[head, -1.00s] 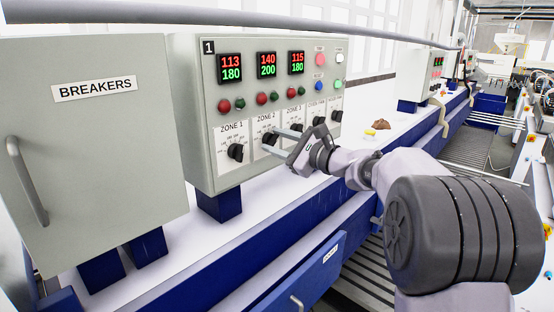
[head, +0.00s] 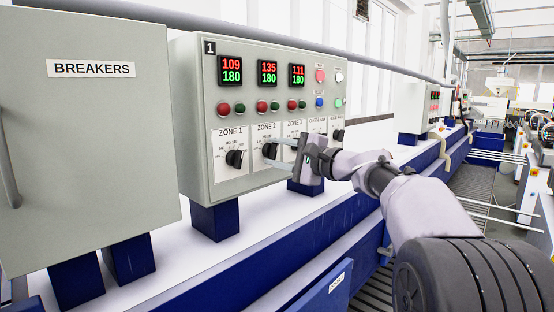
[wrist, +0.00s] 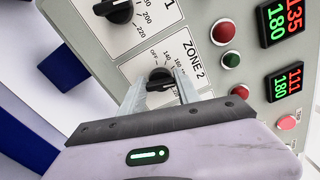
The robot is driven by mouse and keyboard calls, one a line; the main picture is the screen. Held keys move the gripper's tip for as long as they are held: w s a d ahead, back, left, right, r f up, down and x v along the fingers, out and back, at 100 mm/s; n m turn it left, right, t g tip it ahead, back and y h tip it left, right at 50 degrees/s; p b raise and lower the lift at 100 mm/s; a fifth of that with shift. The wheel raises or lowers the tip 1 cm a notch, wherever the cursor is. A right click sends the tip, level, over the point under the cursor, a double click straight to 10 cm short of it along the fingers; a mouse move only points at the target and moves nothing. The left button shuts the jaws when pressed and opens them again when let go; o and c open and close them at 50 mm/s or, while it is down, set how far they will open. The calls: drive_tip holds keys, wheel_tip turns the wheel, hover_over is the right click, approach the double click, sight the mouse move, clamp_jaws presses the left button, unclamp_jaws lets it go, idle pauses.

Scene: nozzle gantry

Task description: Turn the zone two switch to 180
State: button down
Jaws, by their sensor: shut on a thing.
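The zone two switch (head: 269,151) is a black rotary knob on a white label plate on the grey control panel (head: 198,125). It also shows in the wrist view (wrist: 160,78). My gripper (head: 284,150) has its two fingers on either side of this knob and is shut on it. The fingers also show in the wrist view (wrist: 160,92), where they hide part of the dial. The zone two display (head: 267,72) reads 135 in red above 180 in green.
The zone one knob (head: 234,158) is just left of zone two; its display (head: 230,70) reads 109 over 180. The third display (head: 298,75) reads 111 over 180. My arm hides knobs to the right. The breakers box (head: 90,130) stands at the left.

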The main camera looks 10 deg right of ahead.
idle(0.4)
drive_tip(key=c, duration=0.9)
unclamp_jaws()
drive_tip(key=shift+o, duration=0.2)
drive_tip(key=b+v, duration=0.1)
drive_tip(key=v, duration=1.6)
drive_tip(key=shift+s, duration=0.15)
drive_tip(key=shift+d, duration=0.1)
